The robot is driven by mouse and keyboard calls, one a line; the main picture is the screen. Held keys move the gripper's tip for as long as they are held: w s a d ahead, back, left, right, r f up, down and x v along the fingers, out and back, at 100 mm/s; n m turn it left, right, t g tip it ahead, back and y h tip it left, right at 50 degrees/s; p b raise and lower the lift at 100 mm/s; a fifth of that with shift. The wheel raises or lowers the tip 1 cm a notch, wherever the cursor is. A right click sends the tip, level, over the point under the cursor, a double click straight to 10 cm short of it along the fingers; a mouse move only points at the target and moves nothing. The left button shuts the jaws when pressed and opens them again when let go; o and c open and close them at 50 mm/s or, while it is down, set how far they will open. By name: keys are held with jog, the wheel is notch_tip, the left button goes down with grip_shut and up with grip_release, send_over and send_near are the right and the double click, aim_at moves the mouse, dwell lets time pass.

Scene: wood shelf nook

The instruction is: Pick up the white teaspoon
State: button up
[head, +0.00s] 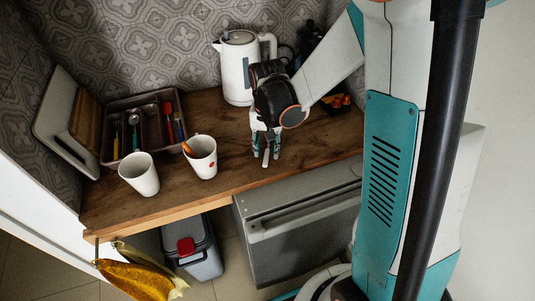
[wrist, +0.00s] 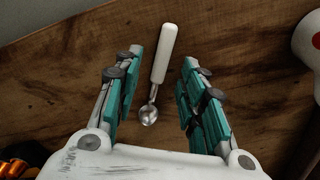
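The white teaspoon (wrist: 163,62) lies on the wooden counter in the wrist view, with a white handle and a shiny metal bowl. Its handle points toward the top of that view and its bowl toward my gripper's palm. My gripper (wrist: 162,75) is open, with one teal finger on each side of the spoon and visible gaps to both. In the head view my gripper (head: 267,148) points down at the counter, right of the mugs. The spoon's white handle (head: 265,159) shows between the fingers there; its bowl is hidden.
A white mug with a red dot (head: 203,160) stands left of my gripper, with another white mug (head: 139,176) beyond it. A cutlery tray (head: 152,100) is at the back left. A white kettle (head: 236,75) stands behind my gripper. The wooden counter (head: 230,190) is clear near its front edge.

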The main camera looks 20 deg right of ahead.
jog(key=shift+f, duration=0.65)
jog(key=shift+r, duration=0.1)
jog(key=shift+c, duration=0.6)
grip_shut()
jog(key=shift+r, duration=0.1)
